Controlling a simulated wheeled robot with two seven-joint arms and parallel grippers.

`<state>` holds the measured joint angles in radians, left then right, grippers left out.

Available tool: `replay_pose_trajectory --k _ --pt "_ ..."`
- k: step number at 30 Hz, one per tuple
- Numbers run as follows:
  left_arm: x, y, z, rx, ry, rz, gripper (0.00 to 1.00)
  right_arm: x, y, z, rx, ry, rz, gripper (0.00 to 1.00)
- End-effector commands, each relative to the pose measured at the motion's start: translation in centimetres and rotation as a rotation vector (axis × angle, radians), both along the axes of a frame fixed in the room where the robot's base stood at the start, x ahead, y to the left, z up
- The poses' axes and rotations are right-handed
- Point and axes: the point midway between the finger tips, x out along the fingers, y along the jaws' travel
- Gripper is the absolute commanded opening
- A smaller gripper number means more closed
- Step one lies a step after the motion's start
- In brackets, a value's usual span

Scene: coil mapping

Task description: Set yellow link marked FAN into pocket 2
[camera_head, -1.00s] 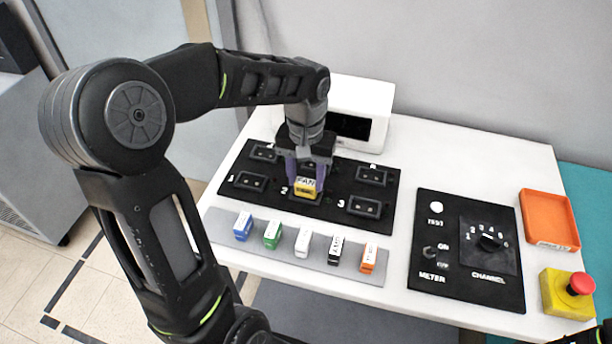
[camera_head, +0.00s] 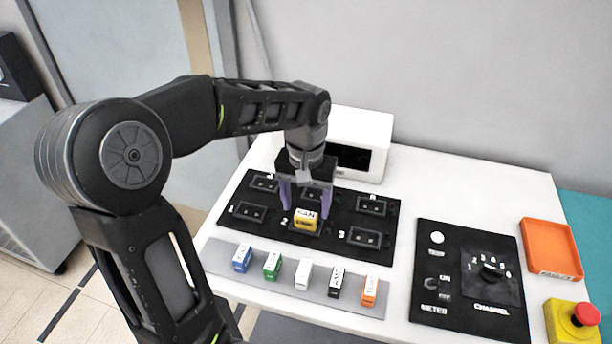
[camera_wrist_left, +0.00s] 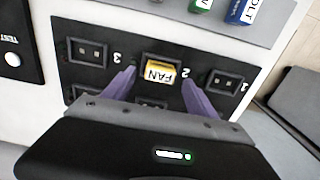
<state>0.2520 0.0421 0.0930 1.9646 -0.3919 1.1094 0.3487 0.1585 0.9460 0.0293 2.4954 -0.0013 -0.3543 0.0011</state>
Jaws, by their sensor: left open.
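The yellow link (camera_head: 306,221) with a white FAN label sits upright in pocket 2 (camera_head: 297,233) of the black board (camera_head: 270,217). In the left wrist view the link (camera_wrist_left: 158,74) stands in the pocket beside the printed 2. My left gripper (camera_head: 305,208) is open, its purple fingers apart on either side of the link and clear of it. In the left wrist view the fingers (camera_wrist_left: 158,85) also show spread around it. How deep the link is seated cannot be told. My right gripper does not show.
Blue (camera_head: 242,258), green (camera_head: 272,266), white (camera_head: 302,275), black-and-white and orange links stand on a grey strip (camera_head: 320,299) in front of the board. A meter panel (camera_head: 468,280), an orange tray (camera_head: 551,249) and a red stop button (camera_head: 586,315) are to the right. A white box (camera_head: 362,135) stands behind.

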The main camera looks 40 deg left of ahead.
Motion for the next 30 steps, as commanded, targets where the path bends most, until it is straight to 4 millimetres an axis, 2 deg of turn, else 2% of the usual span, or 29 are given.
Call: replay_pose_trajectory --k 9,15,20,30 --pt "0.1 0.0 6.7 0.001 -0.005 0.000 0.66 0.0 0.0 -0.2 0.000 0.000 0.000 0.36" --pt "0.1 0.0 9.6 0.000 -0.002 -0.001 0.66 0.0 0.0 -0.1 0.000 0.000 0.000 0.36" --pt "0.0 0.0 10.3 0.000 0.000 -0.001 0.66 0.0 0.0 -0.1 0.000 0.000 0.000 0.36" --pt "0.0 0.0 10.3 0.000 0.000 -0.001 0.66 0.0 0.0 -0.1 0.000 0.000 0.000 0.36"
